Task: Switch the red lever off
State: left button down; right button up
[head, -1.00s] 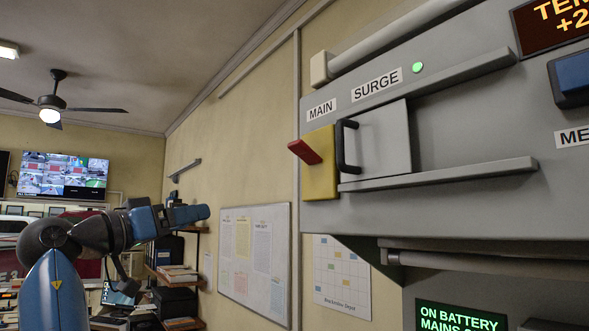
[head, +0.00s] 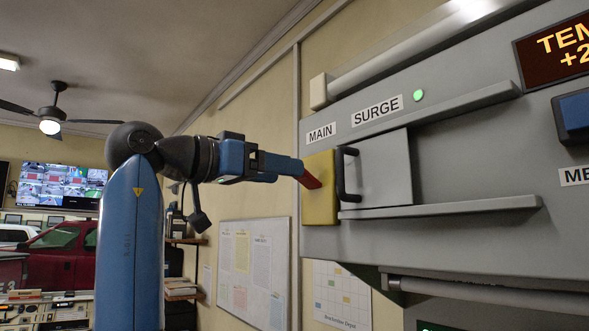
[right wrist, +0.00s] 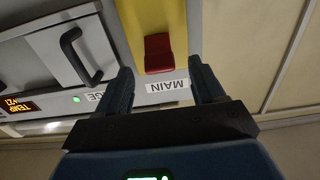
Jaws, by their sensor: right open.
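The red lever (head: 312,181) sticks out from a yellow plate (head: 320,205) under the MAIN label, tilted with its free end up and to the left. My right gripper (head: 295,168) is at the lever's free end and hides part of it in the head view. In the right wrist view the red lever (right wrist: 159,54) shows between the two open fingertips (right wrist: 160,66), with a gap on each side. I cannot tell if either finger touches it. My left gripper is not in view.
Right of the lever is a grey sliding cover (head: 380,170) with a black handle (head: 346,175), between an upper rail and a lower rail (head: 450,207). A green light (head: 418,95) glows above. A whiteboard (head: 254,270) hangs on the wall below.

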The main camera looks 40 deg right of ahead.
jog(key=shift+s+d+p, duration=0.15)
jog(key=shift+d+p, duration=0.05)
jog(key=shift+d, duration=0.85)
jog(key=shift+s+d+p, duration=0.15)
jog(key=shift+d+p, duration=0.05)
jog(key=shift+d, duration=0.8)
